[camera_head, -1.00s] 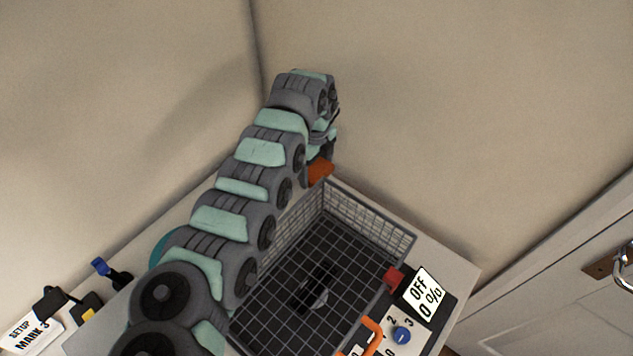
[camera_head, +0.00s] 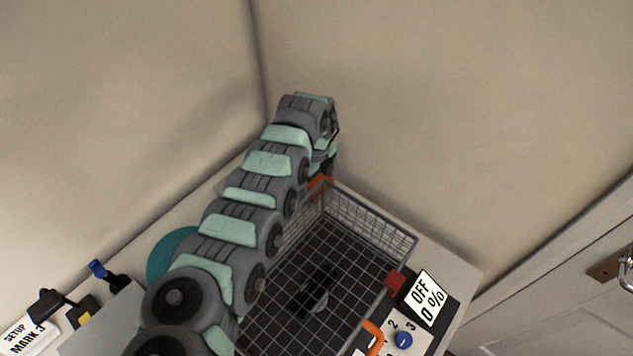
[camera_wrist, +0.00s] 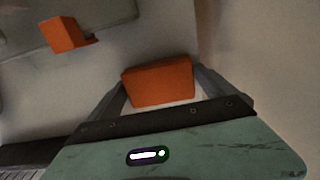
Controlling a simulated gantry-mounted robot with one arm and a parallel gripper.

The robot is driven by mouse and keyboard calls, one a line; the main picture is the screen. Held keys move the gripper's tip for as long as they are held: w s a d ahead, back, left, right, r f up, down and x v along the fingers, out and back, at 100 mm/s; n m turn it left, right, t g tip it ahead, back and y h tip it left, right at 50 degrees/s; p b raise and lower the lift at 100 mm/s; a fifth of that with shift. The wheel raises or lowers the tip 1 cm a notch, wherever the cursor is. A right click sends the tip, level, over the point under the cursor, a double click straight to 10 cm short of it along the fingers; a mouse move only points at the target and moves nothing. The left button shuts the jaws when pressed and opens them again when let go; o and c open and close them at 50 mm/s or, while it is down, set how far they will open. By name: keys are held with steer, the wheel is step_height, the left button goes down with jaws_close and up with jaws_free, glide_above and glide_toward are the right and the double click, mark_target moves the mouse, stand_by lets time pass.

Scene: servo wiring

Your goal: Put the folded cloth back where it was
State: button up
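The orange folded cloth (camera_wrist: 158,82) sits between the fingertips of my gripper (camera_wrist: 160,78) in the wrist view, with one finger against each side. My gripper appears shut on it. In the head view, only a small orange part of the cloth (camera_head: 321,183) shows below my wrist, by the far corner of the wire basket. The fingers are mostly hidden there behind my arm. I cannot tell whether the cloth touches the tabletop.
The wire basket (camera_head: 372,226) stands right of my arm. A control box with an OFF 0% display (camera_head: 426,297) and a blue knob (camera_head: 404,340) is at lower right. A second orange object (camera_wrist: 62,35) shows in the wrist view. Walls stand close behind; a teal disc (camera_head: 170,254) lies left.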

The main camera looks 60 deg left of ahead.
mark_target(316, 183)
steer(key=shift+o, duration=0.2)
step_height(316, 183, up, 12)
steer(key=p, duration=0.2)
steer(key=shift+r, duration=0.15)
stand_by(0.7)
